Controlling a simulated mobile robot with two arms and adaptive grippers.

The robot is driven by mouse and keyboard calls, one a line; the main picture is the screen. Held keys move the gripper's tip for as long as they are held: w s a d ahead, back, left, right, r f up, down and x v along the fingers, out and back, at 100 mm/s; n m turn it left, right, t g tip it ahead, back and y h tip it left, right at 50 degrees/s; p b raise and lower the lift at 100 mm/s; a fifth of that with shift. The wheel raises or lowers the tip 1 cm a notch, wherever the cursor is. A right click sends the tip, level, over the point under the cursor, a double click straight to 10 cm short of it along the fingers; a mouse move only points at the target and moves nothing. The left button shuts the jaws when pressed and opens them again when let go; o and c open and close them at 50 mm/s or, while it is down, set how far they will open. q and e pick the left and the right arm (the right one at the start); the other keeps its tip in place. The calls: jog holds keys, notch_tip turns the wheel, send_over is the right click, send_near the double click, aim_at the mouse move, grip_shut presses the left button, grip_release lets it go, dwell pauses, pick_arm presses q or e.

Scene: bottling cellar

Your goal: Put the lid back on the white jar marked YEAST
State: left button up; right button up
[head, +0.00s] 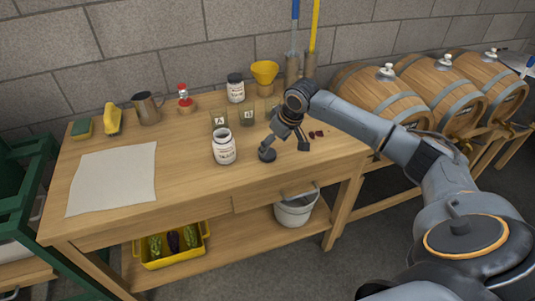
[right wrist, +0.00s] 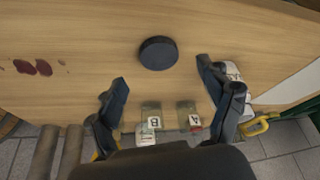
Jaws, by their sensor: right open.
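The white jar (head: 223,149) stands upright and uncovered on the wooden table, with dark print on its label too small to read. In the right wrist view the white jar (right wrist: 234,72) shows partly behind a finger. A round dark lid (head: 267,155) lies flat on the table to the right of the jar; it also shows in the right wrist view (right wrist: 158,53). My right gripper (head: 286,147) is open and empty above the table, close to the lid. In the right wrist view the lid lies just beyond the fingertips, between their lines. My left gripper is not in view.
Behind the jar stand glasses labelled A (head: 219,119) and B (head: 247,116), a dark-lidded white jar (head: 235,88) and a yellow funnel (head: 265,73). Dark red stains (head: 316,134) lie right of the gripper. A pale sheet (head: 113,178) covers the table's left; the front middle is clear.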

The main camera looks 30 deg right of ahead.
aim_at(269, 154)
jog(key=x, duration=0.5)
jog(key=shift+w+p, duration=0.2)
jog(key=shift+p, duration=0.15)
jog(key=c, duration=0.8)
